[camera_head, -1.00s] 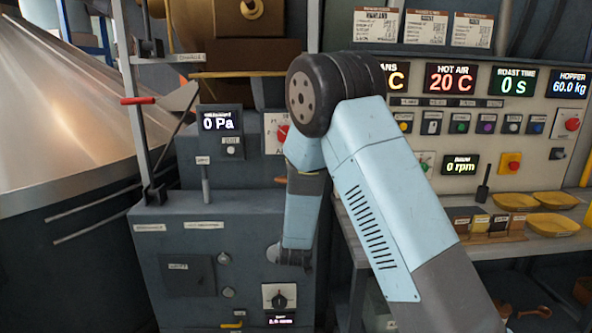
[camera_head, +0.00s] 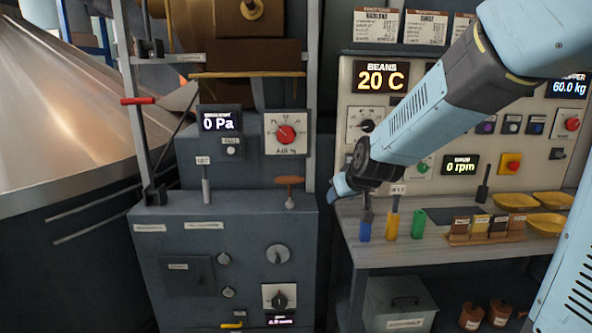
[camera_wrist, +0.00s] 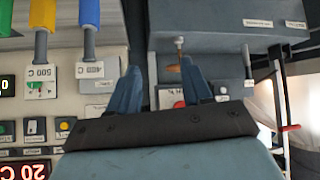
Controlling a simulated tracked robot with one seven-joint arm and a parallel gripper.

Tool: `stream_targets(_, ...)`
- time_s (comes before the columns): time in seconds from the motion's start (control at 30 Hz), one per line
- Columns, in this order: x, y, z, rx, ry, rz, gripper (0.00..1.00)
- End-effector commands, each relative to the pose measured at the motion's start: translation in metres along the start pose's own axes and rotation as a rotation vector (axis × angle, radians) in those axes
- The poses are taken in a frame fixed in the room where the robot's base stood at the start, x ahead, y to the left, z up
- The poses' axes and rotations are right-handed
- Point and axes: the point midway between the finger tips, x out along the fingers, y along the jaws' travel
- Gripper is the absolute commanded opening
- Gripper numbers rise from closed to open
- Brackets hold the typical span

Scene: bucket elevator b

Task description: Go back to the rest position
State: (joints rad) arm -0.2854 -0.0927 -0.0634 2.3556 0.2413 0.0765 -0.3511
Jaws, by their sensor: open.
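My arm comes in from the right edge of the head view and slopes down to the left across the control panel. My gripper (camera_head: 341,186) is at its end, between the grey cabinet and the panel, above the left end of the shelf; its fingers are hardly distinguishable there. In the wrist view, my gripper (camera_wrist: 160,72) shows two blue fingers spread apart with nothing held between them. The wrist view is turned over: the panel displays read upside down.
A grey cabinet (camera_head: 230,265) carries a brown-topped lever (camera_head: 289,190) and a red dial (camera_head: 286,133). Yellow trays (camera_head: 515,201) lie further right.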

Motion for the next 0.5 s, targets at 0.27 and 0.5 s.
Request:
stream_targets(0.27,-0.087,0.019,0.029,0.084,-0.083,-0.001,0.49)
stream_targets(0.5,-0.155,0.029,0.069,0.154,-0.167,0.029,0.49)
